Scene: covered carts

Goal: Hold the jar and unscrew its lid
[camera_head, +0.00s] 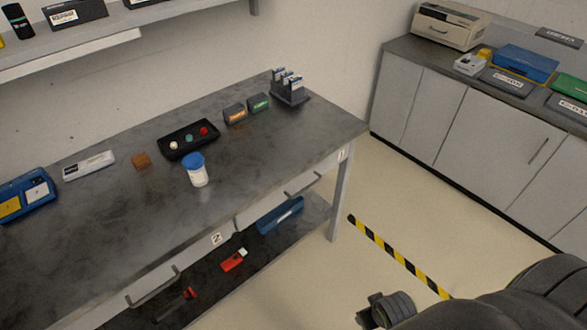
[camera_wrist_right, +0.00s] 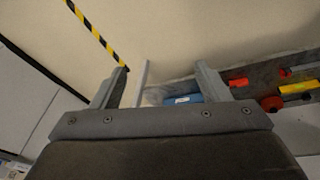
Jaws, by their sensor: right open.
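A white jar (camera_head: 198,177) with a blue lid (camera_head: 193,161) stands upright on the grey workbench (camera_head: 250,160), near its front edge. The lid sits on the jar. My right arm shows at the lower right of the head view, well away from the bench, and its fingertips cannot be made out there. In the right wrist view my right gripper (camera_wrist_right: 160,85) is open, its two fingers wide apart with nothing between them close by. The jar does not show in that view. My left gripper is in neither view.
A blue case (camera_head: 25,195) lies at the left. The lower shelf holds a blue bin (camera_head: 281,215). Open floor separates bench and cabinets (camera_head: 490,140).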

